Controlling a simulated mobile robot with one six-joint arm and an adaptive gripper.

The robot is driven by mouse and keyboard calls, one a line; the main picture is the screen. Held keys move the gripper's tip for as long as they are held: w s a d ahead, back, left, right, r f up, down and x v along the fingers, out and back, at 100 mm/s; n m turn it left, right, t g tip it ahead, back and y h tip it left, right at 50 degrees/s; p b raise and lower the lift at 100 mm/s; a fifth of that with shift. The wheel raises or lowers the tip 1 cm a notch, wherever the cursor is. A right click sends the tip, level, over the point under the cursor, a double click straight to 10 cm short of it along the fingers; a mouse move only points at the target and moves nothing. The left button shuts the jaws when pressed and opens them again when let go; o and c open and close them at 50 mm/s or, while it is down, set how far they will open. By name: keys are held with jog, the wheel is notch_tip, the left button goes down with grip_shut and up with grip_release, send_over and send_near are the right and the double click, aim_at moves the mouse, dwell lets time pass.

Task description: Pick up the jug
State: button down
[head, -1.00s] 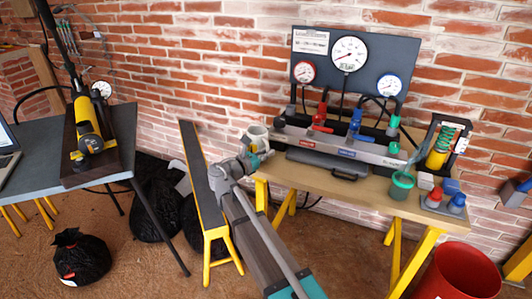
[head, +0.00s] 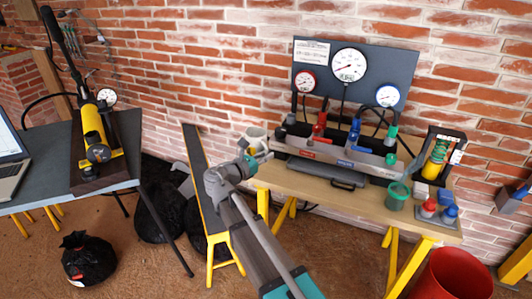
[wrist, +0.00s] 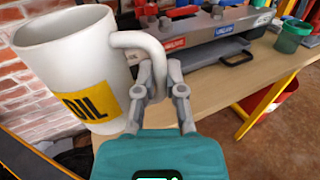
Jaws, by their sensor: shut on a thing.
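The jug (head: 257,135) is white with a yellow label, and shows at the left end of the wooden bench in the head view. In the wrist view the jug (wrist: 75,65) is large at the left, upright with a slight tilt, its label partly reading "OIL". Its handle points right, toward my gripper (wrist: 160,80). My gripper is shut on the handle, with a finger on each side of it. In the head view my gripper (head: 256,152) is beside the jug. The gap under the jug is hard to see.
The wooden bench (head: 330,197) carries a gauge panel (head: 400,65), a valve manifold (head: 340,152), a green cup (head: 397,196) and coloured weights (head: 440,210). A narrow black-topped trestle (head: 197,165) stands left of my arm. A red bin (head: 455,275) is at the right.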

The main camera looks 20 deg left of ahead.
jog(key=shift+s+d+r+p, duration=0.1)
jog(key=shift+s+r+p, duration=0.45)
jog(key=shift+r, duration=0.25)
jog(key=s+d+r+p, duration=0.1)
jog(key=s+r+p, duration=0.2)
jog(key=s, duration=0.5)
jog(key=shift+s+r, duration=0.25)
jog(key=shift+s, duration=0.05)
